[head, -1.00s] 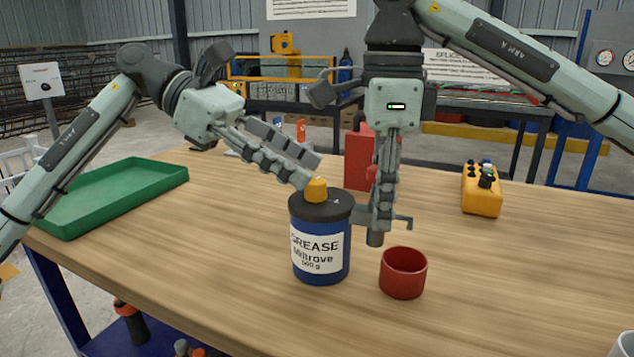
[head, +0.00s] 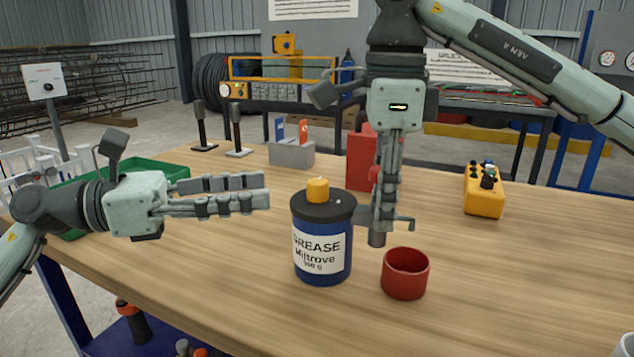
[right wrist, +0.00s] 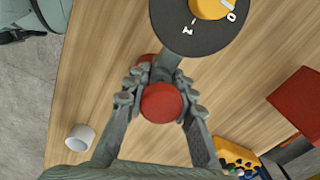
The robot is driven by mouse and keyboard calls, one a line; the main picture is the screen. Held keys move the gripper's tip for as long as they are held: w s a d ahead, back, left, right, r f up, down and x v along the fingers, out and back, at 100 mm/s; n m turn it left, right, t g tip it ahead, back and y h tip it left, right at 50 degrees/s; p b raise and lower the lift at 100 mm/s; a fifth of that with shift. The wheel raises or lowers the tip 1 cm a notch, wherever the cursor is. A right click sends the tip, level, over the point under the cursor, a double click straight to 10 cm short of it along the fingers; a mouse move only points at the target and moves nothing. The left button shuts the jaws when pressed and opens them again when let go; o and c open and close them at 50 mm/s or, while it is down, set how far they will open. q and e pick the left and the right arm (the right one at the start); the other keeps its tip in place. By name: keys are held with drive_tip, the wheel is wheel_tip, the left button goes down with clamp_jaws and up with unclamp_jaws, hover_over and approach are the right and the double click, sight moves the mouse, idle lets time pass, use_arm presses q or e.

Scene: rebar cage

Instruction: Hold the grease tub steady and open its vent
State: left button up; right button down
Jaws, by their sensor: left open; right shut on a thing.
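The blue grease tub (head: 322,250) stands upright on the table, with a dark lid and a yellow vent knob (head: 317,190). In the right wrist view the knob (right wrist: 208,7) is partly cut off; a white line on it points near the "0" mark, away from "I". My left gripper (head: 266,190) is open and empty, left of the tub and apart from it. My right gripper (head: 385,218) points down beside the tub, shut on a grey handle with a red ball top (right wrist: 162,103). The handle seems to join the tub's side; the join is partly hidden.
A red cup (head: 405,275) stands close to the right of the tub, below my right gripper. A yellow control box (head: 483,192) is at right, a red box (head: 359,160) behind, a green tray (head: 150,170) at left behind my left arm. The table front is clear.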

sight(317, 181)
use_arm(q)
drive_tip(key=x, duration=0.9)
drive_tip(key=shift+d, duration=0.25)
drive_tip(key=shift+c, duration=0.2)
clamp_jaws()
